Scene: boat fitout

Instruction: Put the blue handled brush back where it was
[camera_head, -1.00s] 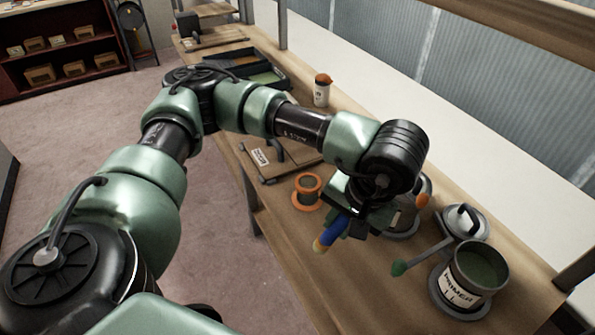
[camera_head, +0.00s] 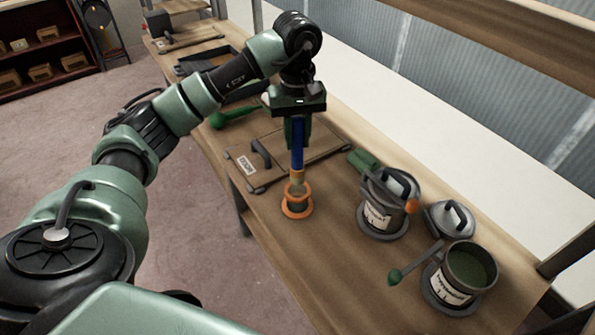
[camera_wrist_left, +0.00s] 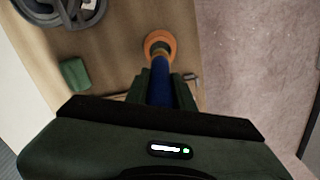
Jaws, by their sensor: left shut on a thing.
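My left gripper (camera_head: 297,118) is shut on the blue handled brush (camera_head: 297,148), which hangs upright with its tan end down. The brush end is at the mouth of a small cup with orange rims (camera_head: 297,208) on the bench. I cannot tell how far it is inside. In the left wrist view the brush's blue handle (camera_wrist_left: 160,88) runs from between the fingers to the orange cup (camera_wrist_left: 160,40), covering part of its opening. My right gripper is not in view.
Right of the cup stand a labelled can (camera_head: 376,217), a grey lid (camera_head: 450,217) and an open can (camera_head: 446,287) with a green-handled tool beside it. A green block (camera_head: 363,160) and a board with a handle (camera_head: 265,180) lie nearby. The front bench is clear.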

